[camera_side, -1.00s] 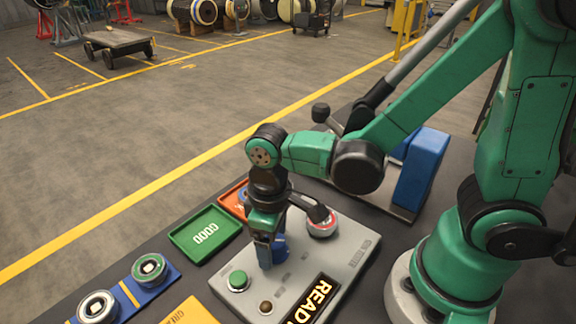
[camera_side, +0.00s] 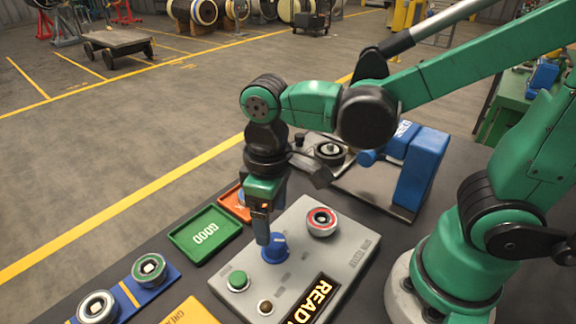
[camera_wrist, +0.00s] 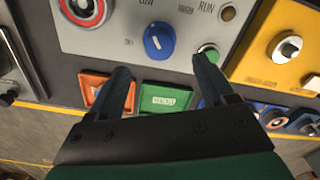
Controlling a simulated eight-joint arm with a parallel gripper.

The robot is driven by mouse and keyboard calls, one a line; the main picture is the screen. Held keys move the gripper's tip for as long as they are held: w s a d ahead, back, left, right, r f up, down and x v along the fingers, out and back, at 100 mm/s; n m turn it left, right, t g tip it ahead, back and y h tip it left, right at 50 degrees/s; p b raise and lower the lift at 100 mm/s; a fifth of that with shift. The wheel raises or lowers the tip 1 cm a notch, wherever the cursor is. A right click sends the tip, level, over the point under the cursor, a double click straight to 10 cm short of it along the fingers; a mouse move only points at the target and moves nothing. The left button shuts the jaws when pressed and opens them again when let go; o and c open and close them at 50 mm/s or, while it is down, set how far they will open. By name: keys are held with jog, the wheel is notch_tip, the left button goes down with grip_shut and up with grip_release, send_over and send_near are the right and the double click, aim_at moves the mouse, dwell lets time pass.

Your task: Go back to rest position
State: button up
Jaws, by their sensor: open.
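My gripper (camera_side: 262,238) is open and empty, with its fingers pointing down above the grey control panel (camera_side: 335,262). In the wrist view my gripper (camera_wrist: 163,68) shows its two fingers spread apart, with nothing between them. A blue knob (camera_side: 276,248) is on the panel just below and beside the fingers. In the wrist view the blue knob (camera_wrist: 158,42) lies beyond the fingertips, apart from them. In the side view one finger partly overlaps the knob, and the exact height gap is hard to tell.
A red-ringed rotor (camera_side: 322,219) sits on the panel; a green button (camera_side: 238,281) is at its left. A green tray (camera_side: 206,234) and a partly hidden orange tray (camera_side: 233,203) lie beside it. A blue rack (camera_side: 126,292) holds two rotors. A blue-bodied machine (camera_side: 420,170) stands behind.

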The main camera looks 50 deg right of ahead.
jog(key=w+d+r+m+t, duration=0.2)
jog(key=d+r+m+t, duration=0.2)
jog(key=d+t, duration=0.3)
jog(key=shift+w+d+r, duration=0.15)
jog(key=shift+w+d, duration=0.1)
jog(key=shift+d, duration=0.7)
